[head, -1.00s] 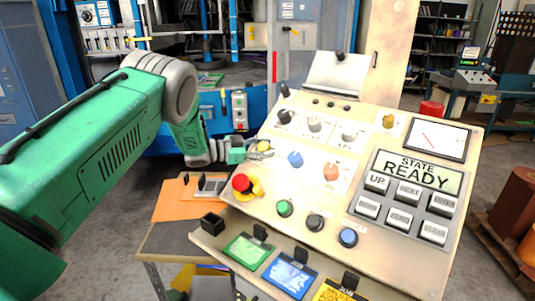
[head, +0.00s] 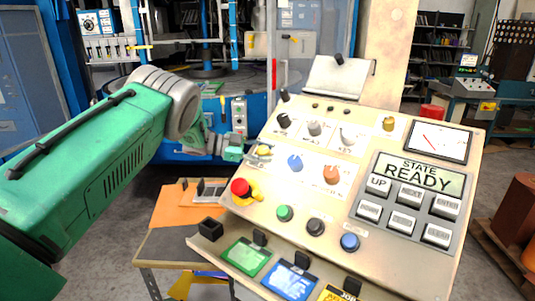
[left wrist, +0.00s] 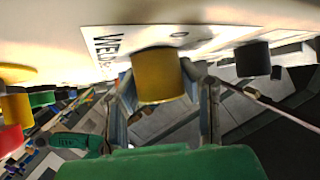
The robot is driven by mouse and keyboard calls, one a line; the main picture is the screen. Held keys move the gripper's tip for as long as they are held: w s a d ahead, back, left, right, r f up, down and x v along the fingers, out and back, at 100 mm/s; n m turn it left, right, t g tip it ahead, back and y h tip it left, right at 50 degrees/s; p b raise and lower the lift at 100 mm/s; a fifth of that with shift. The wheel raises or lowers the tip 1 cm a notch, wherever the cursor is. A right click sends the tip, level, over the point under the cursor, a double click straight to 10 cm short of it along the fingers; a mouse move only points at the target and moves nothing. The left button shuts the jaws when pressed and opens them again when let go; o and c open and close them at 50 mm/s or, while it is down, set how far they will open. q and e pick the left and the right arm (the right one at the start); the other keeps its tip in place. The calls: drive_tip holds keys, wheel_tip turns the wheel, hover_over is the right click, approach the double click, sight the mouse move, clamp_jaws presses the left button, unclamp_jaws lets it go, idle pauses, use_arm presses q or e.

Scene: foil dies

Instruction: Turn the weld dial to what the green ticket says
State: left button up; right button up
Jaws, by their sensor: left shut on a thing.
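The weld dial is a yellow knob at the left edge of the sloped panel (head: 263,151), beside my left gripper (head: 250,154). In the left wrist view the yellow dial (left wrist: 160,76) sits between the two fingers of my left gripper (left wrist: 164,85), which is shut on it. A label reading "WELD" stands beside the dial, partly cut off. The dial's pointer and scale are hidden or too small to read. The green ticket (head: 246,257) sits on the panel's lower ledge, and its writing is too small to read. My right gripper is not in view.
A red emergency button (head: 240,187) on a yellow base is just below the dial. A display (head: 419,175) reads "STATE READY". Blue (head: 289,281) and yellow tickets sit beside the green one.

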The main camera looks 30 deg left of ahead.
use_arm(q)
drive_tip(key=o, duration=1.2)
drive_tip(key=shift+s+a+f, duration=0.15)
drive_tip(key=shift+a+f, duration=0.05)
drive_tip(key=shift+a, duration=0.1)
drive_tip(key=shift+o, duration=0.2)
drive_tip(key=shift+a, duration=0.15)
drive_tip(key=shift+a, duration=0.15)
drive_tip(key=v, duration=1.2)
drive_tip(key=shift+f, duration=0.1)
